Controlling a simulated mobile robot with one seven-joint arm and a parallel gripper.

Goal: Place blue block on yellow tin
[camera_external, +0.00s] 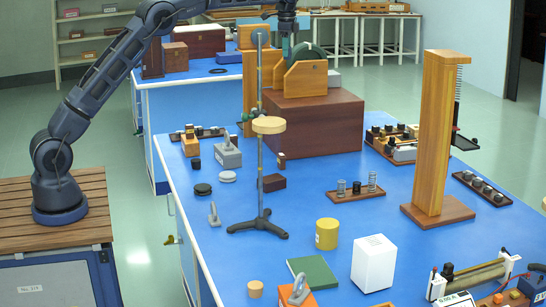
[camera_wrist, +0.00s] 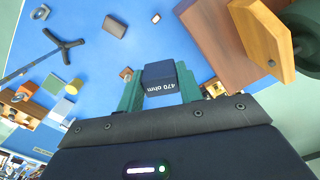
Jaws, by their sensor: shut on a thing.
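My gripper (camera_wrist: 161,92) is shut on a dark blue block (camera_wrist: 160,78) marked "470 ohm", held between its teal fingers. In the external view my gripper (camera_external: 287,48) is high at the back of the blue bench, close to the wooden apparatus; the block cannot be made out there. The yellow tin (camera_external: 327,234) stands upright on the bench towards the front, well away from my gripper, with its top clear. It also appears small at the left of the wrist view (camera_wrist: 73,87).
A metal stand (camera_external: 261,180) with a round wooden disc rises behind the tin. A white box (camera_external: 373,263) stands just right of the tin, and a green book (camera_external: 313,272) lies in front. A tall wooden column (camera_external: 437,140) and a brown chest (camera_external: 311,122) are further back.

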